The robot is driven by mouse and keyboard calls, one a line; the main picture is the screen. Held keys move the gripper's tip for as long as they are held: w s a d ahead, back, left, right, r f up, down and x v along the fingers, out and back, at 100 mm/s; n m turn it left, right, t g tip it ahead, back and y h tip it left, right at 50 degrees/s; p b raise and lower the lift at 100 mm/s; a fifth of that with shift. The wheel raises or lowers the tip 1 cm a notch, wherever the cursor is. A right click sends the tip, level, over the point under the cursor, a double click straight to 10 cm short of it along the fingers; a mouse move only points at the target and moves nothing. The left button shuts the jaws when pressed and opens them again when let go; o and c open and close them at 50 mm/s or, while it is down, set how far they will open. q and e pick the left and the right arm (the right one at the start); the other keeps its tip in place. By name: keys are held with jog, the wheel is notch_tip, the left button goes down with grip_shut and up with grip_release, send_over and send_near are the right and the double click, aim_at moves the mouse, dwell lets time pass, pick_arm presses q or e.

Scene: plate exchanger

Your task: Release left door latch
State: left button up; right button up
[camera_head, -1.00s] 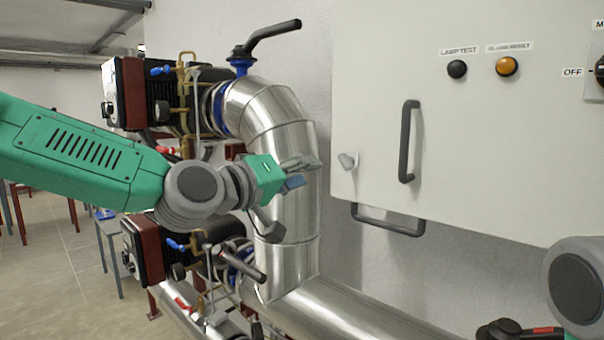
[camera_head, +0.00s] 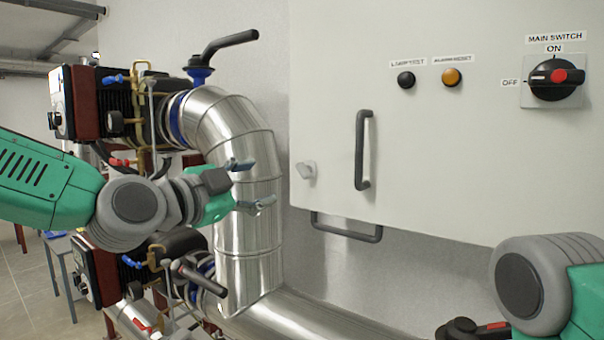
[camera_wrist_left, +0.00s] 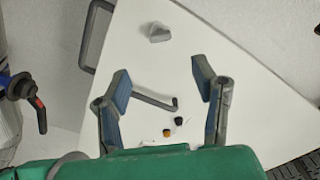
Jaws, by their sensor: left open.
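The left door latch (camera_head: 307,170) is a small light-grey knob near the left edge of the white cabinet door (camera_head: 440,150). It also shows in the left wrist view (camera_wrist_left: 159,33), beyond and above the fingertips. My left gripper (camera_head: 250,184) is open and empty, in front of the silver pipe and left of the latch, apart from it. In the left wrist view its two blue-padded fingers (camera_wrist_left: 162,85) are spread wide. A dark vertical door handle (camera_head: 363,150) is right of the latch. My right arm shows at the lower right, but its gripper cannot be made out.
A silver pipe (camera_head: 250,230) with a black-levered valve (camera_head: 215,55) stands left of the cabinet. A horizontal grey bar (camera_head: 345,232) lies under the cabinet. A main switch (camera_head: 552,80) and two buttons are at the upper right. Free space lies before the door.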

aim_at(300, 172)
pick_arm(q)
jog(key=p+x, duration=0.3)
jog(key=x, duration=1)
jog(key=shift+w+d, duration=0.3)
jog(key=c, duration=1.2)
